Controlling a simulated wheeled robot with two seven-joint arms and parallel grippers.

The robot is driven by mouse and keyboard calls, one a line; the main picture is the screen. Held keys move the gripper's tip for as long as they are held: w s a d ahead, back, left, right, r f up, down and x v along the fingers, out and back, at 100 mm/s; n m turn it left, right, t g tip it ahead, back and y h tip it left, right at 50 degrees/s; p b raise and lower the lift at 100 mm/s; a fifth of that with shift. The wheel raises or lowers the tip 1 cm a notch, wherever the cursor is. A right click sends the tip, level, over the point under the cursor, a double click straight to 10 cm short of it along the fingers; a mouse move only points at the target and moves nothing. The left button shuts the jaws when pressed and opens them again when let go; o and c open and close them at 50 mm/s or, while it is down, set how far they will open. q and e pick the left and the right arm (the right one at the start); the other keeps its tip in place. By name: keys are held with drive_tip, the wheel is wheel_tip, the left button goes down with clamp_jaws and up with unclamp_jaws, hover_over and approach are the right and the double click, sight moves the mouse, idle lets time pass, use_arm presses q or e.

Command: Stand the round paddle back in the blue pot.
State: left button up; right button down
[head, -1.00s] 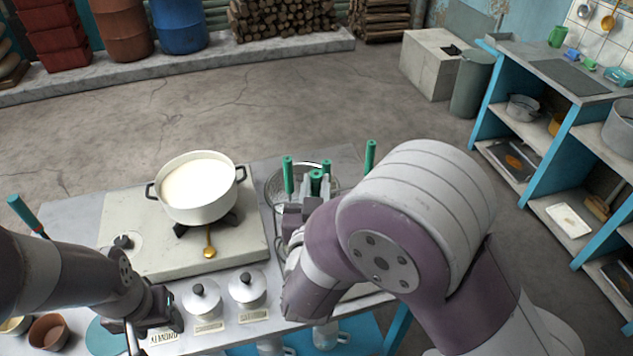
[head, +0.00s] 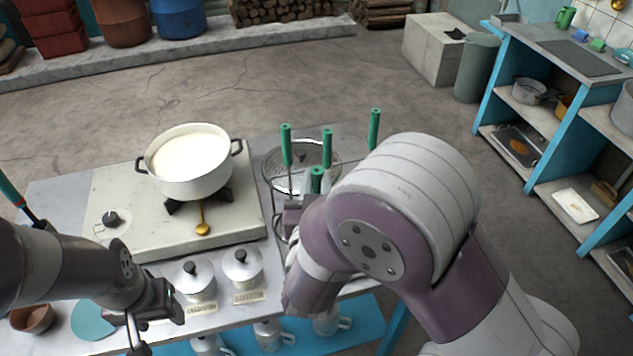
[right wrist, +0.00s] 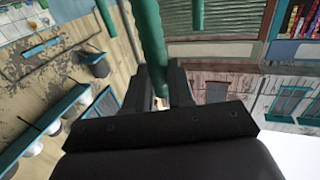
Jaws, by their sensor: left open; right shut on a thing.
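My right gripper (head: 308,188) is shut on an upright green handle (head: 317,180), which also shows between the fingers in the right wrist view (right wrist: 150,50). The lower end of this tool is hidden by my arm, so I cannot tell its head shape. Other green-handled tools (head: 286,145) (head: 327,145) (head: 374,128) stand around it at the table's right end. I cannot make out the blue pot; my right arm covers much of that area. My left gripper (head: 138,322) is open and empty over the table's front left.
A white pot of milk (head: 192,160) stands on the pale stove slab (head: 105,195). Lidded canisters (head: 242,267) line the front edge. A round metal grating (head: 318,155) lies behind the handles. A brown bowl (head: 33,317) is at front left.

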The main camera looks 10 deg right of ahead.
drive_tip(key=c, duration=0.9)
unclamp_jaws()
drive_tip(key=b+v, duration=0.1)
drive_tip(key=v, duration=1.1)
drive_tip(key=shift+s+a, duration=0.1)
drive_tip(key=shift+s, duration=0.2)
drive_tip(key=p+v, duration=0.1)
drive_tip(key=v, duration=0.8)
drive_tip(key=shift+f, duration=0.1)
